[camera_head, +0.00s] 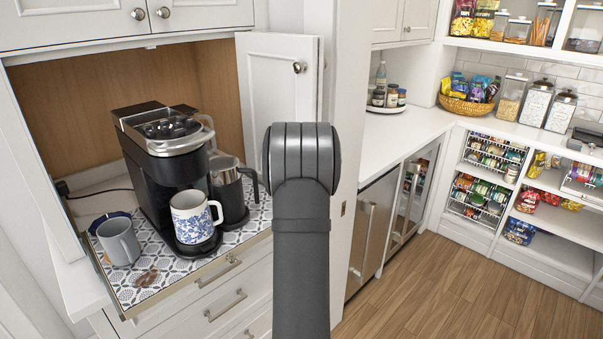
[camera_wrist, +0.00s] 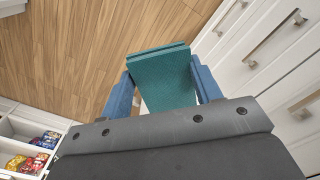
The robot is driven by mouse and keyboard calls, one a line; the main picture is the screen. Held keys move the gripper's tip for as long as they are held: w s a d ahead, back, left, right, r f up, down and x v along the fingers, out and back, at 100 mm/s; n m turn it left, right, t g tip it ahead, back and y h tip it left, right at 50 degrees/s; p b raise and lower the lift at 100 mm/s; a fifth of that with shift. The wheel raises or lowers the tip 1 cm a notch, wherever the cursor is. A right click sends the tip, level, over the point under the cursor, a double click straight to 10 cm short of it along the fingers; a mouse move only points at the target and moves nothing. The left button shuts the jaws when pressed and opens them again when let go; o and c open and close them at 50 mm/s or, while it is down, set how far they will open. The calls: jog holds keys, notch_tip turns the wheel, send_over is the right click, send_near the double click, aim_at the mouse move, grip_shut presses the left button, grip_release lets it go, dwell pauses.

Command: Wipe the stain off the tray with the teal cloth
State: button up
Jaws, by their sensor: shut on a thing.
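The patterned tray (camera_head: 190,270) sits in the open cabinet nook at the left of the head view. A brown stain (camera_head: 146,277) shows on its front left part, in front of the grey mug (camera_head: 119,241). In the wrist view my gripper (camera_wrist: 165,92) is shut on the folded teal cloth (camera_wrist: 160,75), with a blue finger on each side of it. The cloth is over the wooden floor, beside the white drawers, and apart from the tray. In the head view my arm hides the gripper and the cloth.
A black coffee maker (camera_head: 152,178) stands on the tray with a blue-and-white mug (camera_head: 194,217) at its front. A carafe (camera_head: 229,190) stands at its right. The open cabinet door (camera_head: 280,90) is behind my arm. A dark blue item (camera_head: 108,222) lies behind the grey mug.

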jog(key=s+a+r+n, duration=0.4)
jog(key=s+a+r, duration=0.1)
jog(key=r, duration=0.4)
jog(key=s+a+r+n, duration=0.3)
jog(key=s+a+r, duration=0.2)
jog(key=r, duration=0.4)
jog(key=s+a+r+n, duration=0.1)
jog(key=s+a+r, duration=0.1)
jog(key=a+r, duration=0.5)
jog(key=s+a+r, duration=0.2)
jog(key=a+r, duration=0.4)
jog(key=a, duration=0.4)
jog(key=s+a+r+n, duration=0.3)
jog(key=s+a+r, duration=0.8)
jog(key=s+r, duration=0.15)
jog(key=n, duration=0.8)
send_near(147, 286)
jog(key=shift+m, duration=0.3)
jog(key=shift+a+f, duration=0.15)
jog(key=shift+f, duration=2.2)
jog(key=shift+f, duration=1)
